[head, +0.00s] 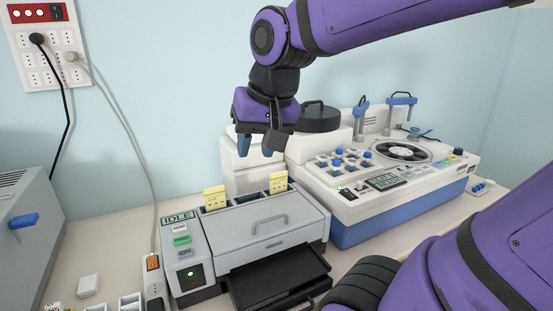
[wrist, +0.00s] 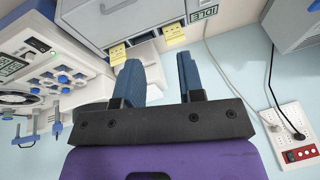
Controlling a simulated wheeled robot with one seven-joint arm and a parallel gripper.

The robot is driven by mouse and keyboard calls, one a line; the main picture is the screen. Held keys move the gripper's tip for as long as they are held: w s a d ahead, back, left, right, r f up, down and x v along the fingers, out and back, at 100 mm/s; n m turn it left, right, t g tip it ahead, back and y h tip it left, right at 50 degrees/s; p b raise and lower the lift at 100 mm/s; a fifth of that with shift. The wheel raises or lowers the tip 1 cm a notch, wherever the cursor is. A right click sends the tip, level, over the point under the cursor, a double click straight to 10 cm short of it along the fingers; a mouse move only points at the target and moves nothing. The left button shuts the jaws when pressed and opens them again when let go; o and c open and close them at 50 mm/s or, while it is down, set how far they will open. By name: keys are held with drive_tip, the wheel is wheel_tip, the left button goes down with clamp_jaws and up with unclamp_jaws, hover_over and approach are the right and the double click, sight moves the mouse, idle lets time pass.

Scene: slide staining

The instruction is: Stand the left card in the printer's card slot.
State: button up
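The printer (head: 265,228) is a grey-white box with an IDLE display on its left. Two yellow cards stand upright along its back edge: the left card (head: 214,197) near the display and the right card (head: 278,182). In the wrist view, which looks upside down, the left card (wrist: 173,32) is on the right and the right card (wrist: 117,53) on the left. I cannot tell what holds their lower edges. My gripper (head: 257,147) hangs above and behind the printer, between the cards sideways. Its blue fingers (wrist: 159,65) are apart with nothing between.
A white-and-blue machine (head: 390,195) with a round rotor stands to the right. A grey box (head: 25,235) with a blue handle is at the left. A black tray (head: 275,275) juts from the printer's front. A cable hangs from the wall panel (head: 45,50).

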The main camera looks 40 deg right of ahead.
drive_tip(key=s+n, duration=0.1)
drive_tip(key=s, duration=0.1)
drive_tip(key=s+n, duration=0.2)
drive_tip(key=s+f+n+t, duration=0.1)
drive_tip(key=shift+s+a+n, duration=0.3)
drive_tip(key=shift+s, duration=0.1)
